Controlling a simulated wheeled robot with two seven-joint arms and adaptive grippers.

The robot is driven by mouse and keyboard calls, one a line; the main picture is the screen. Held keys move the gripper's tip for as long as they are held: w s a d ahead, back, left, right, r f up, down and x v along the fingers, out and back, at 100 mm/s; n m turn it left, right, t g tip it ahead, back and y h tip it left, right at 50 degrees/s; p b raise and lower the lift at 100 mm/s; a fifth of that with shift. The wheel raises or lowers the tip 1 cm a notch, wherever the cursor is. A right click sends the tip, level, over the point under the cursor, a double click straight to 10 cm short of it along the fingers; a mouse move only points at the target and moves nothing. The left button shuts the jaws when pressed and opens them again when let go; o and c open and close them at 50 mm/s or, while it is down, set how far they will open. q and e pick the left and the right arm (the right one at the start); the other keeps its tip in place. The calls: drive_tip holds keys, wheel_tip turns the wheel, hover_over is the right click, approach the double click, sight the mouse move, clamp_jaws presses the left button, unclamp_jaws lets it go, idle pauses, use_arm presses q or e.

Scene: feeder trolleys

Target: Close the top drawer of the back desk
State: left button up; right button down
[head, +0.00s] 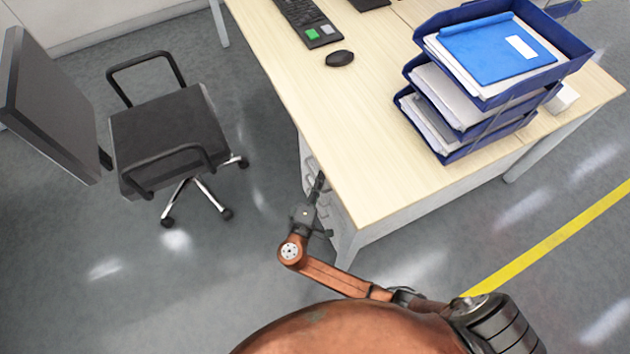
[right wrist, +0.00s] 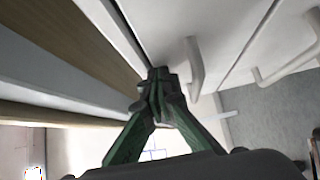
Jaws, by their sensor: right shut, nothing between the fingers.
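The desk (head: 370,130) has a pale wood top and grey-white legs. Its drawer unit (head: 340,218) shows only partly under the left edge, behind my gripper. In the right wrist view, the white top drawer front (right wrist: 170,22) has a bar handle (right wrist: 195,68). My right gripper (head: 318,187) is shut and empty beside the desk's left edge. In the right wrist view its fingertips (right wrist: 160,82) are close to the drawer front, near its upper edge; I cannot tell whether they touch. How far the drawer stands out is unclear. My left gripper is not in view.
A black office chair (head: 170,125) stands left of the desk. A keyboard (head: 305,20), a mouse (head: 340,58) and stacked blue paper trays (head: 485,135) are on the desk top. Another drawer handle (right wrist: 285,72) is beside the first. Grey floor lies open between chair and desk.

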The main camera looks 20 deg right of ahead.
drive_tip(key=shift+d, duration=0.4)
